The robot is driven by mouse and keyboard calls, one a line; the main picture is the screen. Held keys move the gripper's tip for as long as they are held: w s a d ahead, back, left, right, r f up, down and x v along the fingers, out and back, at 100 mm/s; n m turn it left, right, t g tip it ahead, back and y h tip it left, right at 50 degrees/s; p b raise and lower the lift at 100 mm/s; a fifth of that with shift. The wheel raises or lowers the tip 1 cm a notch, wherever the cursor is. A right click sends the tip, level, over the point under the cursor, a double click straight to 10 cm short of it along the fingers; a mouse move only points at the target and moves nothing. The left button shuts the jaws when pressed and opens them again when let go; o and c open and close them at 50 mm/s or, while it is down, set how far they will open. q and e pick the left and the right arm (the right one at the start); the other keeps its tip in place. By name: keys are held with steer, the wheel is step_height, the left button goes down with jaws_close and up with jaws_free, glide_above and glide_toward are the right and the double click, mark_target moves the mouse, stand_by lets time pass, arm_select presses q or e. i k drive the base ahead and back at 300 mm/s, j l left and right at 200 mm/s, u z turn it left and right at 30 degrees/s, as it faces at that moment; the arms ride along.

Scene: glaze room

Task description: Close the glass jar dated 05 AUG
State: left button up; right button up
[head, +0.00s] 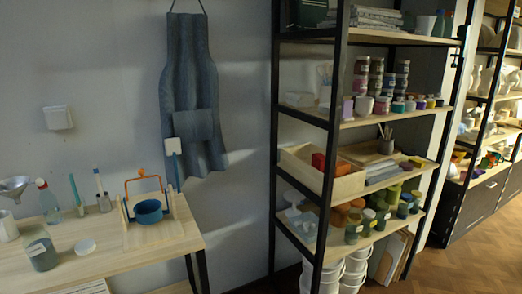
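A grey-blue jar (42,256) with a white label stands upright at the front left of the wooden table. The writing on its label is too small to read, so I cannot tell whether it is the jar dated 05 AUG. No lid can be made out on it. Neither of my grippers is in view.
The wooden table (150,248) also bears a blue pot with an orange handle (149,211), a spray bottle (48,201), a funnel (14,187) and a white container (7,227). Its front right is clear. A black-framed shelf (338,120) stands to the right, with buckets (355,265) beneath.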

mark_target(38, 244)
steer(key=u, duration=1.55)
